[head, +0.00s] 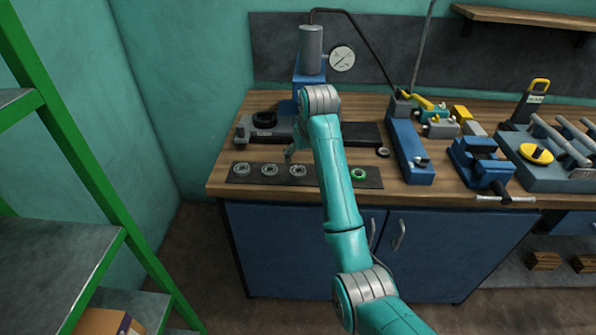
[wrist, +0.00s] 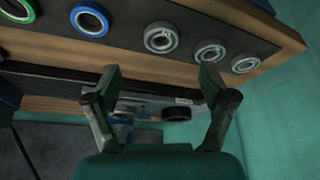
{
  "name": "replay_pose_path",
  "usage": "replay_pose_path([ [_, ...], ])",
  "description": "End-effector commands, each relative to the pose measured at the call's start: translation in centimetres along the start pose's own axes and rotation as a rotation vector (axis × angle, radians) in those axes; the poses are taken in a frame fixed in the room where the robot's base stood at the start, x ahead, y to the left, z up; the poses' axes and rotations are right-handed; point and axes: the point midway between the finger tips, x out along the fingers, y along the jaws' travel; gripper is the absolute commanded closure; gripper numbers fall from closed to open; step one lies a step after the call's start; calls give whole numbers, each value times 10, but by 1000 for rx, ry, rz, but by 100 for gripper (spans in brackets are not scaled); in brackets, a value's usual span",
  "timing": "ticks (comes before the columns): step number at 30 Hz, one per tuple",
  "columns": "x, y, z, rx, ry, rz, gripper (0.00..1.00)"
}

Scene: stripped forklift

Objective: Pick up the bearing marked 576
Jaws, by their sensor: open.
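Several ring-shaped bearings lie in a row on a dark mat (head: 228,174) at the front of the workbench. Three grey bearings, the left (head: 241,169), the middle (head: 269,170) and the right (head: 297,170), lie left of my arm. A green-ringed bearing (head: 358,174) lies right of it. A blue-ringed bearing (wrist: 90,19) shows in the wrist view; my arm hides its place in the head view. No number is readable, so I cannot tell which is 576. My gripper (wrist: 160,82) is open and empty, above the bench behind the row.
A press with a gauge (head: 342,58) stands behind my arm. A black ring (head: 264,119) sits on its grey base. A blue tool block (head: 410,150) and a blue vise (head: 480,160) stand to the right. A green shelf frame (head: 75,140) is at the left.

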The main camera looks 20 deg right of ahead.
Motion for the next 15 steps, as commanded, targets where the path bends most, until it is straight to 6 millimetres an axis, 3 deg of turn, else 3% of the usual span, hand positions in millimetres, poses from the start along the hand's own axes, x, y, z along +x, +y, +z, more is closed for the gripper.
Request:
replay_pose_path([
  [3, 18, 0, 0, 0, -2, 0, 17],
  [11, 35, -1, 0, 0, -2, 0, 17],
  [15, 54, -2, 0, 0, -2, 0, 17],
])
